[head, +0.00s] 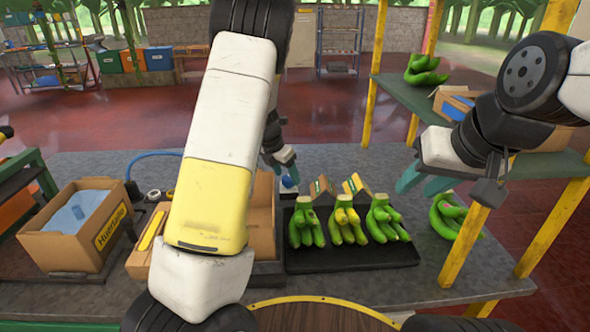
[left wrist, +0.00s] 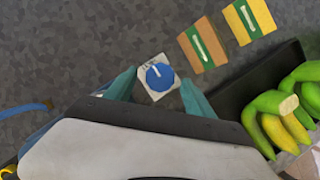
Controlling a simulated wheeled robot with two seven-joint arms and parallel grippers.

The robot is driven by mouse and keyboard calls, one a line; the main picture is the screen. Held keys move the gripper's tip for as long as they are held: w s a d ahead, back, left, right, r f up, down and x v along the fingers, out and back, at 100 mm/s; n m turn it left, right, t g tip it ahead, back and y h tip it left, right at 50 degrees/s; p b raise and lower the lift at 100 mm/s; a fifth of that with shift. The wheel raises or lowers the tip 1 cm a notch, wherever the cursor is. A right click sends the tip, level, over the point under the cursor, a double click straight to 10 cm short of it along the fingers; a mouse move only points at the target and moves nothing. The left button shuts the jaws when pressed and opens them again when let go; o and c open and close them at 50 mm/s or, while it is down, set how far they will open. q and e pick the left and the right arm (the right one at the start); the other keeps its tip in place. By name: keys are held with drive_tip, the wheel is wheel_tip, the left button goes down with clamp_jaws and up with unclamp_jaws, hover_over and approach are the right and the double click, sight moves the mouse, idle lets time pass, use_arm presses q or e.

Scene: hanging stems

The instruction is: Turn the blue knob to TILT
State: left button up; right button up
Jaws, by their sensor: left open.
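The blue knob (left wrist: 160,78) sits on a small pale plate on the grey worktop. Its white mark points up and slightly left in the left wrist view, toward small dark lettering that I cannot read surely. In the head view the knob (head: 288,182) shows just below my left gripper (head: 281,158). My left gripper (left wrist: 158,84) is open, with one teal finger on each side of the knob; I cannot tell whether they touch it. My right gripper (head: 424,180) is open and empty, above the right side of the worktop.
My left arm hides part of a cardboard box (head: 262,215). Another box (head: 75,240) stands at left. A yellow post (head: 465,245) rises near my right gripper.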

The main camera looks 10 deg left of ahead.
use_arm(q)
drive_tip(key=shift+x, duration=0.8)
drive_tip(key=c, duration=1.4)
drive_tip(key=shift+o, duration=0.2)
